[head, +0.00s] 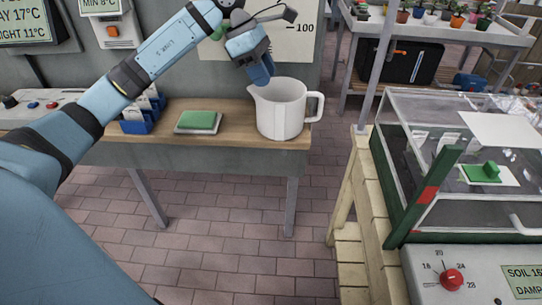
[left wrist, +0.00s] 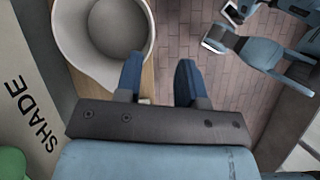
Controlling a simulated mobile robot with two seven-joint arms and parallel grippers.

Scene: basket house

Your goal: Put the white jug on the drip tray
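The white jug (head: 282,110) stands upright at the right end of a wooden shelf, spout to the left and handle to the right. It also shows from above at the upper left of the left wrist view (left wrist: 72,50), and looks empty. My left gripper (head: 262,76) is above the jug's rim at its back left. In the left wrist view its two blue fingers (left wrist: 158,82) are apart with nothing between them. The left finger overlaps the jug's rim; I cannot tell whether they touch. A small grey tray (head: 197,130) with a green pad lies left of the jug.
The wooden shelf (head: 240,118) has bare room between tray and jug. A blue rack (head: 140,122) stands left of the tray. A clear-lidded case (head: 440,190) stands on slatted wood at right. A wall panel with a scale is behind the jug.

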